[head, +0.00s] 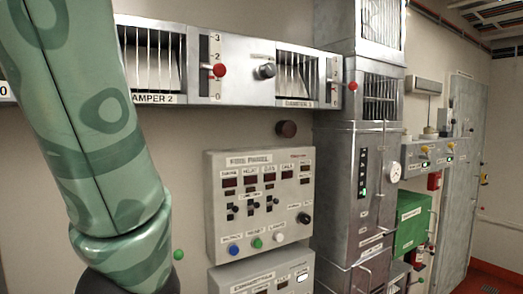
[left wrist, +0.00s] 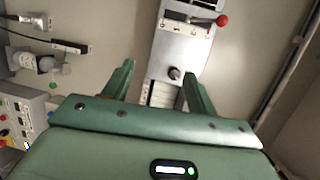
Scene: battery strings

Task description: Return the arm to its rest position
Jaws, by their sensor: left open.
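My left arm (head: 95,120) comes in large at the left of the head view, green with a camouflage-like pattern. Its gripper is outside the head view. The left wrist view shows my left gripper (left wrist: 158,82), its two green fingers spread wide with nothing between them. Beyond the fingers is a grey wall unit with a slotted opening, a dark knob (left wrist: 175,73) and a red-balled lever (left wrist: 222,20). I cannot tell how far the fingertips are from it. My right gripper shows in neither view.
In the head view, a damper strip with a red-knobbed lever (head: 219,70) runs along the wall. A control panel (head: 260,200) with displays and buttons hangs below it. A tall metal cabinet (head: 350,150) stands to the right, with a green box (head: 411,222) beside it.

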